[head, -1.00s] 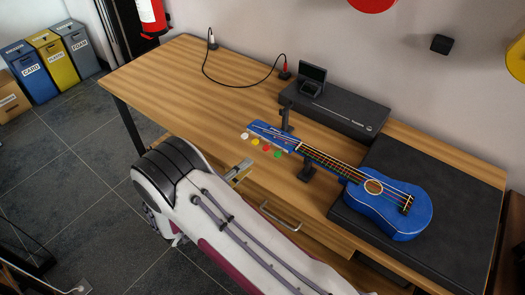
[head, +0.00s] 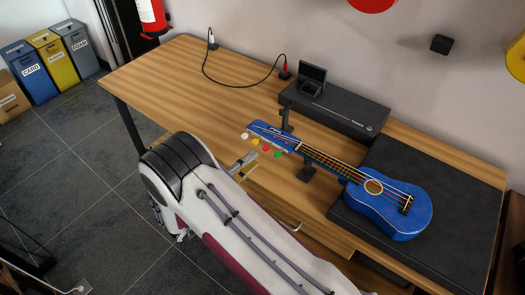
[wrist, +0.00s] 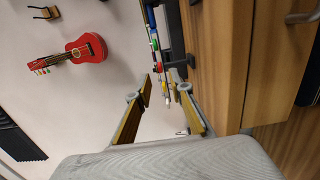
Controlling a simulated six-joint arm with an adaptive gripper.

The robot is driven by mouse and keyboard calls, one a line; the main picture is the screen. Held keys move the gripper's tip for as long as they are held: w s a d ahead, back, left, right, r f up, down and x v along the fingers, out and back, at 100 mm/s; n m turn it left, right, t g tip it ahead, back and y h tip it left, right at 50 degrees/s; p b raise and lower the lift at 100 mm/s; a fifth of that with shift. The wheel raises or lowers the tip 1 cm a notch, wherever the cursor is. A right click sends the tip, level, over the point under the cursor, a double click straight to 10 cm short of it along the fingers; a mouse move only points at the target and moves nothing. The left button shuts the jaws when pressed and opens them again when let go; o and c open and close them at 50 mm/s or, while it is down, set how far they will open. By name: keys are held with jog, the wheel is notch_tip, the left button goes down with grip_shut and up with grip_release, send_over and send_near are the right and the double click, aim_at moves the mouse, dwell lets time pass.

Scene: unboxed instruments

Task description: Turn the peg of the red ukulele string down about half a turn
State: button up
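The blue ukulele (head: 398,215) lies face up, its body on a dark mat and its neck on a stand. Its headstock (head: 268,130) points left. Along the near side are coloured pegs: white (head: 244,136), yellow (head: 255,142), red (head: 265,149) and green (head: 277,154). My gripper (head: 249,162) is just on the near side of the pegs. In the wrist view my gripper (wrist: 160,92) is open, with a gap between its fingers. The headstock shows edge on beyond the tips there. I cannot tell whether a finger touches a peg.
The dark mat (head: 350,215) covers the table's right end. A black box (head: 340,110) with a small screen device (head: 312,78) stands at the back. A neck stand (head: 306,172) is beneath the ukulele. A drawer handle is below the table edge. The left tabletop is mostly clear.

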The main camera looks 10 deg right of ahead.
aim_at(264, 150)
jog(key=shift+x, duration=3)
grip_shut()
